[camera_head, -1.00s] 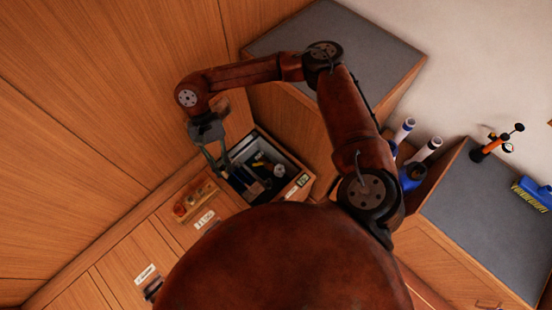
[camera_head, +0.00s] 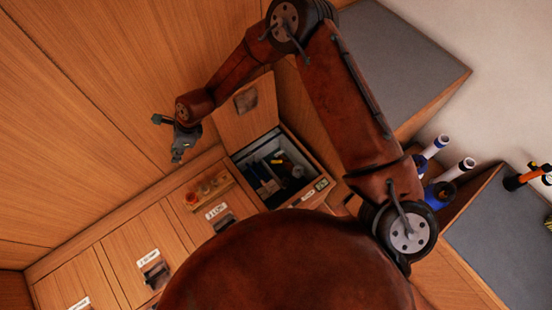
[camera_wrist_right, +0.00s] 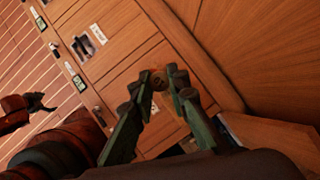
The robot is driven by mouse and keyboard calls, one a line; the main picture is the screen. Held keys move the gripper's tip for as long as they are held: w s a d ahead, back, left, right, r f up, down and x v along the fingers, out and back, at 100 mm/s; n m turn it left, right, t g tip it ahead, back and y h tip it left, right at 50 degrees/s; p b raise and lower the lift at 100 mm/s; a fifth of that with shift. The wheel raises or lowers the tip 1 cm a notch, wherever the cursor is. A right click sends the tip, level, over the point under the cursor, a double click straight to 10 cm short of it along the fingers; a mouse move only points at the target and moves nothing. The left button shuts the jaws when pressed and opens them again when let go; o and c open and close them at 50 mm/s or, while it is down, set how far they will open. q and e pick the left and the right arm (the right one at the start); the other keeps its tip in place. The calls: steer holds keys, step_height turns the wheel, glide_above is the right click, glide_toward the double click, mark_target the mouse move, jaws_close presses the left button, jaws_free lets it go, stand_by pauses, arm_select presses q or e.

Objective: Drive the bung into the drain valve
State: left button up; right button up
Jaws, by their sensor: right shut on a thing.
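My right gripper (camera_head: 177,155) hangs left of the open locker, in front of the wood wall. In the right wrist view its fingertips (camera_wrist_right: 160,84) are closed around a small round brown piece (camera_wrist_right: 159,81), which looks like the bung. The fingers hide most of it, and its tilt is unclear. My left gripper seems to be the dark, small shape (camera_wrist_right: 38,102) at the left of the right wrist view; its jaws cannot be made out. I cannot identify the drain valve in either view.
The open locker (camera_head: 318,200) holds dark and yellow items; its lid (camera_head: 240,128) stands raised. A wooden rack (camera_head: 194,204) with several round pieces lies on the bench beside it. Labelled hatches (camera_head: 125,248) run toward lower left. White-and-blue rolls (camera_head: 455,170) stand at right.

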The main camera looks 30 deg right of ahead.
steer(key=w+d+f+m+t+h, duration=0.1)
steer(key=w+f+m, duration=0.1)
steer(key=w, duration=0.1)
steer(key=w+d+f+m+t, duration=0.1)
steer(key=w+d+m, duration=0.1)
steer(key=w, duration=0.1)
steer(key=w+d+f+m+t+h+b, duration=0.15)
steer(key=d+f+m+h+b, duration=0.35)
steer(key=d+f+m, duration=1.15)
arm_select(q)
steer(key=w+d+f+m+t+h+b, duration=0.1)
steer(key=w+d+f+b, duration=0.15)
steer(key=w, duration=0.55)
steer(key=w+d+f+m+t+b, duration=0.15)
steer(key=w+b, duration=0.25)
steer(key=w, duration=0.5)
steer(key=w+d+r+b, duration=0.2)
steer(key=w+r, duration=0.1)
steer(key=r, duration=0.4)
steer(key=shift+w, duration=0.4)
arm_select(e)
steer(key=s+d+f+m+g+h, duration=0.2)
steer(key=s+d+f+m, duration=0.4)
steer(key=d+f, duration=0.8)
steer(key=s+d+f+m+g+h, duration=0.2)
steer(key=s+d+f+m, duration=0.4)
steer(key=s+d+f, duration=0.4)
steer(key=shift+s+d+f+g+h, duration=0.4)
steer(key=shift+d+f+g, duration=0.35)
steer(key=shift+d+f, duration=1.25)
